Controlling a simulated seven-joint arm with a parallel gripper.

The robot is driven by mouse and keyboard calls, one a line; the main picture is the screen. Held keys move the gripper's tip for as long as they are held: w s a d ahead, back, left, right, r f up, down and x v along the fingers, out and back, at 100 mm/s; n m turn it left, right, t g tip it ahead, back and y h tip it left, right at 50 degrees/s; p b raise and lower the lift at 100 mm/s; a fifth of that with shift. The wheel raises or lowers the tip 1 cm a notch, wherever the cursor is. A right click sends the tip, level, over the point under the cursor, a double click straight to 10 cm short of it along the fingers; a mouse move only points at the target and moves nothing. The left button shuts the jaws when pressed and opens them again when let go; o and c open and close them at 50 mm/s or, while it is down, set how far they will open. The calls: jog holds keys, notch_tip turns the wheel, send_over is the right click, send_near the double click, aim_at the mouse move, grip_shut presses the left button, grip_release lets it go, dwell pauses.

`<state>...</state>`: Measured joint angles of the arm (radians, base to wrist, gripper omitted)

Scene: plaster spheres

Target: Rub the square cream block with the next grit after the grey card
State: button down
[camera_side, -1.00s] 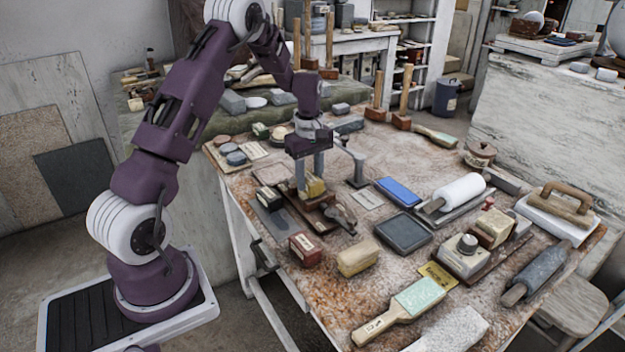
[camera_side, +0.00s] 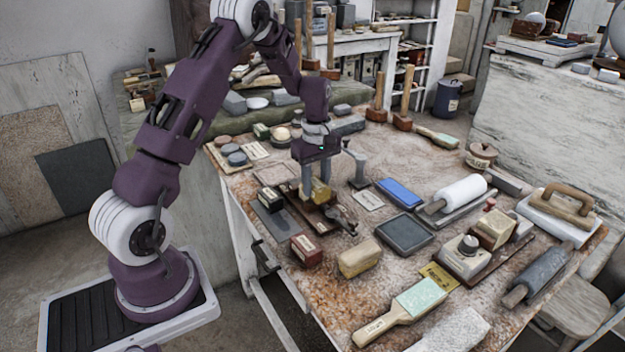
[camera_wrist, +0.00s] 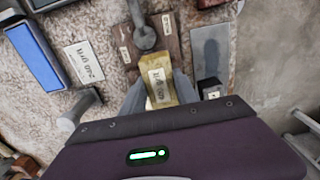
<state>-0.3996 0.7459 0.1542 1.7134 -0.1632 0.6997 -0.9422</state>
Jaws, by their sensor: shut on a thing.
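My gripper (camera_side: 318,190) is shut on a small yellow block (camera_side: 321,191), just over a dark wooden board (camera_side: 301,211). In the wrist view the yellow block (camera_wrist: 162,82) sits between my fingers and carries a pale label ending in what looks like "grit". I cannot tell whether it touches the board. A pale grey card (camera_side: 368,200) lies to the right; in the wrist view this card (camera_wrist: 84,62) seems to read "240 grit". A cream block (camera_side: 358,258) lies nearer the front edge. Another squarish cream block (camera_side: 464,258) has a grey knob on top. Which one is meant is unclear.
A metal clamp-like tool (camera_side: 343,218) is at the board's right end. A red-brown box (camera_side: 306,250) stands in front. A blue block (camera_side: 399,192), a dark grey slab (camera_side: 404,232) and a green-faced paddle (camera_side: 415,298) lie to the right. Bare tabletop shows between them.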

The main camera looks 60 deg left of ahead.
jog(key=shift+a, duration=0.1)
jog(key=shift+a+f, duration=0.1)
jog(key=shift+a, duration=2.1)
jog(key=shift+d+r, duration=0.75)
jog(key=shift+d, duration=0.35)
jog(key=shift+w, duration=1.25)
jog(key=shift+f, duration=0.65)
